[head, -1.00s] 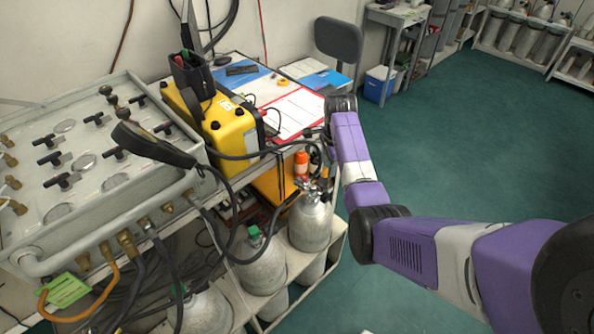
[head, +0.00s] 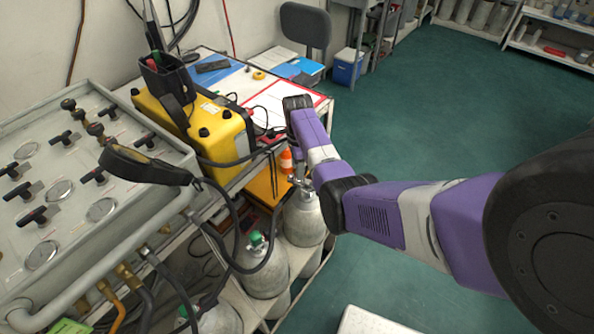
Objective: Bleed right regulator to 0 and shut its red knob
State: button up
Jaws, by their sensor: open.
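The grey air panel (head: 120,215) fills the left side, with several dark T-handles (head: 37,215), round gauges (head: 101,209) and brass-coloured knobs (head: 95,129). I cannot single out the right regulator or its red knob, and the gauge readings are too small to tell. My purple arm reaches in from the right.
A black handset-like piece (head: 145,165) with a cable overhangs the panel's right edge. The yellow case (head: 195,128) stands on the bench behind. Gas cylinders (head: 263,268) stand on a shelf below, with hoses around. Green floor (head: 430,110) is open at right.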

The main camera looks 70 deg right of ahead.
jog(key=shift+f, duration=1.05)
grip_shut()
